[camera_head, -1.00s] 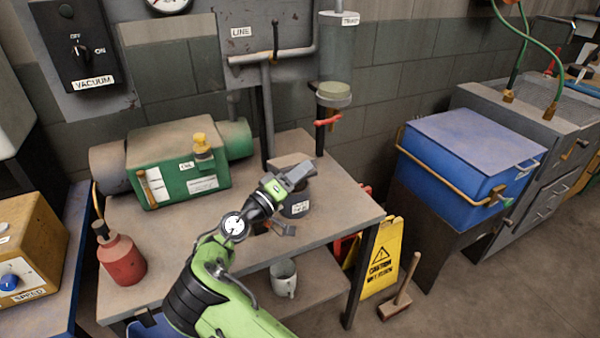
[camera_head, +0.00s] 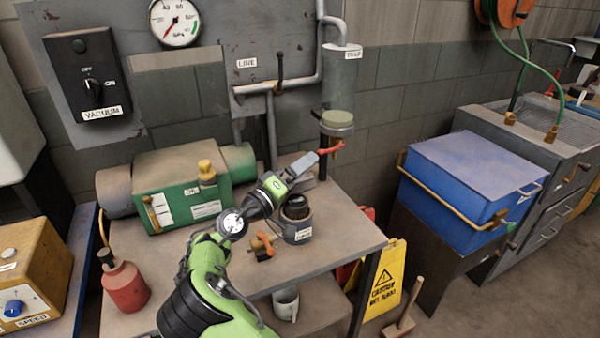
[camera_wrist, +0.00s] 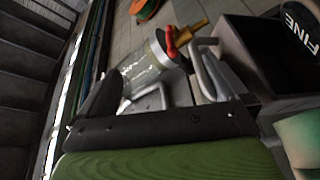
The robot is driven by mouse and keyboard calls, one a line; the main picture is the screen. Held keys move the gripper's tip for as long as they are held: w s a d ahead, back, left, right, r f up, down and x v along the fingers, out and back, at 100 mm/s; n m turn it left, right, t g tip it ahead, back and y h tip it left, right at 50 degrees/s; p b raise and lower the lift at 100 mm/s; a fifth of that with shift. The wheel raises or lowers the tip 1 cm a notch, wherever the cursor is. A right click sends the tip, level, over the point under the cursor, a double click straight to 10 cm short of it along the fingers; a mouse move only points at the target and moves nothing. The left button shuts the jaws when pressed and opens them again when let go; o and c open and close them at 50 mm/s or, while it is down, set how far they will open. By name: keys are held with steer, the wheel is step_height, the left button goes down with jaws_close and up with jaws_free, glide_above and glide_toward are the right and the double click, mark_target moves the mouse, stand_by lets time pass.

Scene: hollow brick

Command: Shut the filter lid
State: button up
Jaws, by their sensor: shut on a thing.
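The filter pot (camera_head: 298,230) is a dark round body with a white label, near the right end of the grey workbench. Its dark top shows under my arm in the head view. My gripper (camera_head: 306,168) is above and just behind the pot, pointing up and right toward the wall. It is shut on what seems to be the filter lid, largely hidden by the gripper, so I cannot tell the lid's exact angle. In the wrist view, the dark gripper parts (camera_wrist: 150,120) cross the picture and the grip is unclear.
The glass trap (camera_head: 341,85) with a red handle (camera_head: 331,149) hangs close behind my gripper. A green pump (camera_head: 178,188) stands left on the bench (camera_head: 335,238). An orange-handled fitting (camera_head: 263,246) lies left of the pot. A blue bin (camera_head: 465,180) stands at the right.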

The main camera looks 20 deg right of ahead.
steer(key=shift+s+a+r, duration=0.4)
steer(key=shift+a+r, duration=0.05)
steer(key=shift+a, duration=0.1)
steer(key=shift+v, duration=2.25)
steer(key=shift+s+a+f, duration=0.1)
steer(key=shift+a, duration=0.25)
steer(key=shift+c, duration=1.3)
steer(key=shift+s+a, duration=0.7)
steer(key=shift+s, duration=0.15)
steer(key=c, duration=0.8)
steer(key=shift+o, duration=0.2)
steer(key=shift+a+f, duration=0.3)
